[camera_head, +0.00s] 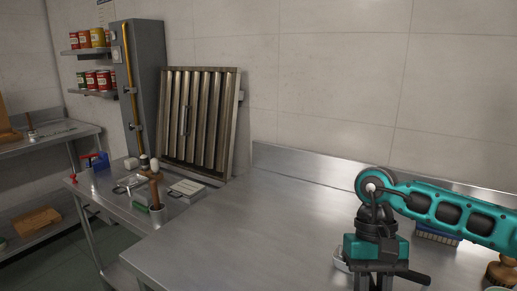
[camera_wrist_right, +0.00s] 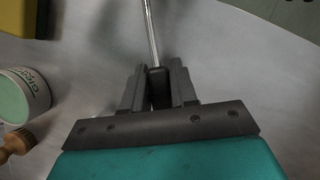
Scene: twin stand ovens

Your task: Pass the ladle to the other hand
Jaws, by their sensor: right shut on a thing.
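My right gripper (camera_head: 375,284) is low over the steel worktop at the right of the head view, with its fingertips at the bottom edge of the picture. In the right wrist view the gripper (camera_wrist_right: 159,88) is shut on the dark grip of the ladle (camera_wrist_right: 152,32). The ladle's thin metal rod runs up from between the fingers and out of the top of the picture. Its bowl cannot be made out in either view. My left gripper is not in view.
The steel worktop (camera_head: 235,230) is clear left of my right gripper. A blue brush-like block (camera_head: 437,236) and a wooden item (camera_head: 503,270) lie at right. A white tub (camera_wrist_right: 27,92) shows in the wrist view. A lower side table (camera_head: 105,195) holds several tools.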

